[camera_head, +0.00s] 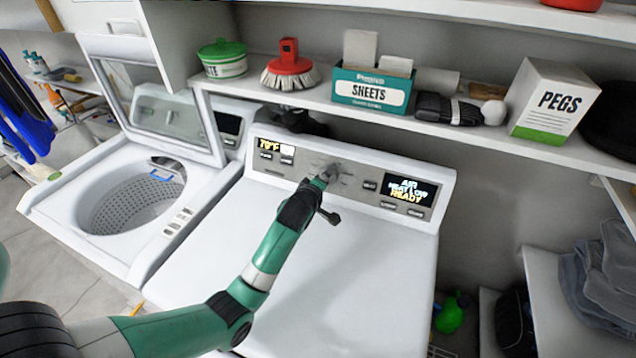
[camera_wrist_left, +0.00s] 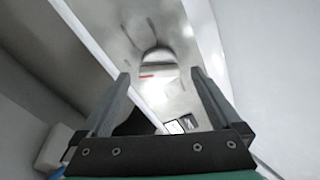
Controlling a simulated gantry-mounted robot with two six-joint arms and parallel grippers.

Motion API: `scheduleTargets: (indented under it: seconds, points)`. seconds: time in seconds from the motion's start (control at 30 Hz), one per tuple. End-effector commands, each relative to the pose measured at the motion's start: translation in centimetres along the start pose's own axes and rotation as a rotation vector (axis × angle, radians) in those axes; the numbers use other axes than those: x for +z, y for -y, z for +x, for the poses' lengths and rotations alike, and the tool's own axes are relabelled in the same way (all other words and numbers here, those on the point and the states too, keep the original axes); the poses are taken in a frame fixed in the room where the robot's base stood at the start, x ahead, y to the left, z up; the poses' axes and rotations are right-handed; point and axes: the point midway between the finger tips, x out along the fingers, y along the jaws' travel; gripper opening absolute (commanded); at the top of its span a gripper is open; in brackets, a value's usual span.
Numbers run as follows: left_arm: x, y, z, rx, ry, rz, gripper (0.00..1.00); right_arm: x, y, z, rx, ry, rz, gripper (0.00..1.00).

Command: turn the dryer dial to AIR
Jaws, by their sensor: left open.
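The white dryer (camera_head: 310,258) has a grey control panel with a round dial (camera_head: 333,168) in its middle. In the left wrist view the dial (camera_wrist_left: 155,62) is a pale round knob with a red mark, just ahead of and between my fingertips. My left gripper (camera_head: 325,180) is at the panel in front of the dial and partly hides it. The left wrist view shows its two fingers apart (camera_wrist_left: 160,80). I cannot tell whether they touch the dial. The right display (camera_head: 409,191) reads AIR, HEAT LOW, READY. My right gripper is not in view.
An open top-loading washer (camera_head: 195,190) stands left of the dryer. Above, a shelf holds a green-lidded tub (camera_head: 222,60), a red brush (camera_head: 290,68), a SHEETS box (camera_head: 371,91) and a PEGS box (camera_head: 553,100). The dryer top is clear.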

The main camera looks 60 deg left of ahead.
Motion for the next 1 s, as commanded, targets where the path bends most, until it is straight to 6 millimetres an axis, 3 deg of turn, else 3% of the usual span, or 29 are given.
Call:
scheduleTargets:
  seconds: [0.03, 0.2, 0.43, 1.0]
  points:
    - [-0.3, -0.8, -1.3, -0.001, 0.002, 0.001, 0.98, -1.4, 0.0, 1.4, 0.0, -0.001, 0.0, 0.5]
    - [-0.4, -1.0, -5.2, -0.002, 0.002, 0.002, 0.98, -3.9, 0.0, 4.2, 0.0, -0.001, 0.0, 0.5]
    - [-0.2, -0.5, -9.3, -0.002, 0.002, 0.002, 0.98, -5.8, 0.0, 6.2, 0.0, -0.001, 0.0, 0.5]
    - [-0.1, -0.1, -10.0, -0.001, 0.0, 0.0, 0.98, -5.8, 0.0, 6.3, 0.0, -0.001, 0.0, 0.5]
